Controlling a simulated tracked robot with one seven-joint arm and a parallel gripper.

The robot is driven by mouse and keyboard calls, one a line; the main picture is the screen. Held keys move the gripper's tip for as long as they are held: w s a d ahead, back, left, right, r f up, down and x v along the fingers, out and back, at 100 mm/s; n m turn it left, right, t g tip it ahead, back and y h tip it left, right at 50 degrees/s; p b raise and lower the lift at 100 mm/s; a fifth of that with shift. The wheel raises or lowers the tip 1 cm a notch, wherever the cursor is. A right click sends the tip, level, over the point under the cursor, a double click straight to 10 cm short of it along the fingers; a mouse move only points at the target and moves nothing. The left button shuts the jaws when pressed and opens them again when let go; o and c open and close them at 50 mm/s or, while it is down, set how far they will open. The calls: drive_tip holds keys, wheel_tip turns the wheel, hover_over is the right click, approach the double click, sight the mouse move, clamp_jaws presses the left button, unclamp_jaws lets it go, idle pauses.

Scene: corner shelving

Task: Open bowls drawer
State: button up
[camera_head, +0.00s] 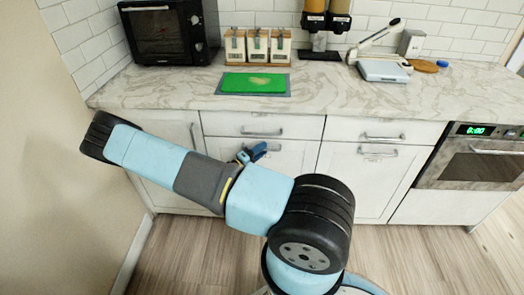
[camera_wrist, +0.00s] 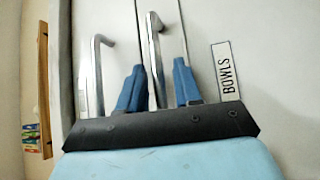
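The bowls drawer front (camera_head: 290,165) is the large white panel below a shallower drawer in the middle of the counter. Its "BOWLS" label (camera_wrist: 226,68) shows in the wrist view. The drawer looks shut. Its metal handle (camera_wrist: 153,45) runs between the two blue fingers of my gripper (camera_wrist: 158,88). The fingers stand apart, one on each side of the handle, with visible gaps.
The upper drawer's handle (camera_wrist: 99,70) is close beside one finger; its front also shows in the head view (camera_head: 225,123). A cupboard with a handle (camera_head: 193,136) stands left. Drawers with handles (camera_head: 383,137) and an oven (camera_head: 478,165) are right. The floor in front is clear.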

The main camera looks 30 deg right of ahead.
clamp_jaws()
